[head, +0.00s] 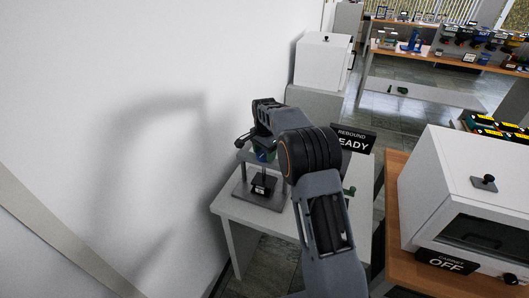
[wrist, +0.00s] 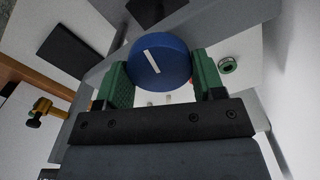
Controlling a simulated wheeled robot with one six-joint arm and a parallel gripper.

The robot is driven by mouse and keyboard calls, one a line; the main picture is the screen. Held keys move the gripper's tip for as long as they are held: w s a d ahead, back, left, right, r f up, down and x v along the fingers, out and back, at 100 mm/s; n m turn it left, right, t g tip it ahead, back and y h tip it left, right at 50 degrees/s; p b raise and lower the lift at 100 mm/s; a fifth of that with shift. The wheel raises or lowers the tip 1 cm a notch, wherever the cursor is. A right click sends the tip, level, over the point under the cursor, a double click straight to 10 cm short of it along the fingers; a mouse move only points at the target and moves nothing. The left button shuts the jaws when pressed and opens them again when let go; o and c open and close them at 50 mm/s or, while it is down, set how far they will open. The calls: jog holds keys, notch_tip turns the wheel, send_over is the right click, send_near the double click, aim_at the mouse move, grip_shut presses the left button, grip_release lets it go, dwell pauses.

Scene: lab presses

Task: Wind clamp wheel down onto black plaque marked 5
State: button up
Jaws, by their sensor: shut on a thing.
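The blue clamp wheel (wrist: 160,63) with a white stripe is between the two green fingers of my gripper (wrist: 158,76) in the wrist view. My gripper is shut on its rim. In the head view, my gripper (head: 262,148) is over a small press with a dark base (head: 243,190) on a white table. A black plaque (head: 260,189) with a white mark is low on the press; the mark is too small to read. My arm and gripper hide most of the wheel and clamp in the head view.
The white table (head: 238,222) stands close to the white wall at left. A sign reading REBOUND and partly hidden "EADY" (head: 355,140) is just right of my arm. A white cabinet (head: 450,190) with an OFF sign (head: 446,263) stands at right. A brass fitting (wrist: 40,110) shows at left in the wrist view.

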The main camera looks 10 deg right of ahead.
jog(key=m, duration=0.5)
jog(key=shift+m, duration=0.3)
jog(key=m, duration=0.6)
jog(key=shift+s, duration=0.1)
jog(key=m, duration=0.6)
jog(key=shift+m, duration=0.3)
jog(key=m+p, duration=0.2)
jog(key=shift+a+r+m, duration=0.1)
jog(key=shift+r+m, duration=0.1)
jog(key=shift+m, duration=0.2)
jog(key=shift+m+p, duration=0.6)
jog(key=shift+p, duration=0.2)
jog(key=shift+f+m, duration=0.2)
jog(key=shift+m, duration=0.1)
jog(key=o, duration=0.9)
